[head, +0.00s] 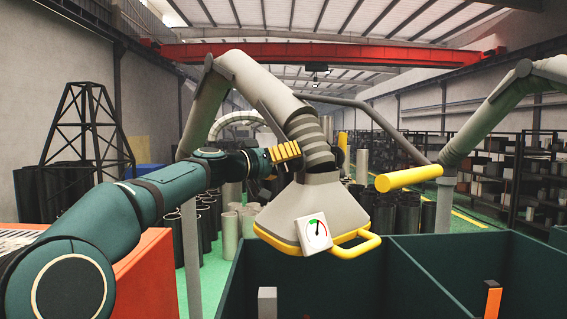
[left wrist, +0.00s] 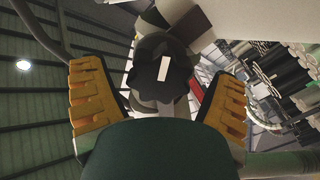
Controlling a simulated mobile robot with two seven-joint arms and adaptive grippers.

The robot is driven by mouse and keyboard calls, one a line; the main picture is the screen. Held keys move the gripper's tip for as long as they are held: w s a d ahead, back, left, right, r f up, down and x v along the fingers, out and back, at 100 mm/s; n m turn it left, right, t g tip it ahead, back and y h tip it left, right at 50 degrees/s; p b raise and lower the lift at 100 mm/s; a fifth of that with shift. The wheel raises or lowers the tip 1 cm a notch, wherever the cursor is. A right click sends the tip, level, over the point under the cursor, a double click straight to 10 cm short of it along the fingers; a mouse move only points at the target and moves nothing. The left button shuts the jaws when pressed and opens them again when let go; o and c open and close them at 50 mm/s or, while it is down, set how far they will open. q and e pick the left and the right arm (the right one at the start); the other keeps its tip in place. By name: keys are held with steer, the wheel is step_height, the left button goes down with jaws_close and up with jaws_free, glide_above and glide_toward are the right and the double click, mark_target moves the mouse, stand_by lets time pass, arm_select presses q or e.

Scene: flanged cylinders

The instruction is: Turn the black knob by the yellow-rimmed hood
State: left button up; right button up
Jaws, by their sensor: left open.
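The yellow-rimmed hood (head: 318,205) hangs from a thick grey jointed duct in the middle of the head view, with a yellow handle (head: 358,246) at its lower right. The black knob (left wrist: 165,78) shows in the left wrist view as a scalloped disc with a white bar on its face. My left gripper (head: 285,153) has yellow ribbed fingers and reaches in from the left, beside the duct just above the hood. In the left wrist view its open fingers (left wrist: 160,85) stand either side of the knob, with gaps visible. I cannot clearly make out the knob in the head view.
A white dial (head: 314,233) with green and red marks is on the hood's front. Dark green bins (head: 440,262) stand below and to the right. Another grey arm with a yellow cylinder (head: 408,179) hangs at right. An orange-red block (head: 143,275) is at lower left.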

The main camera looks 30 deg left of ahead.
arm_select(q)
steer(key=b+v, duration=0.3)
steer(key=v, duration=0.3)
steer(key=shift+b, duration=0.3)
stand_by(0.4)
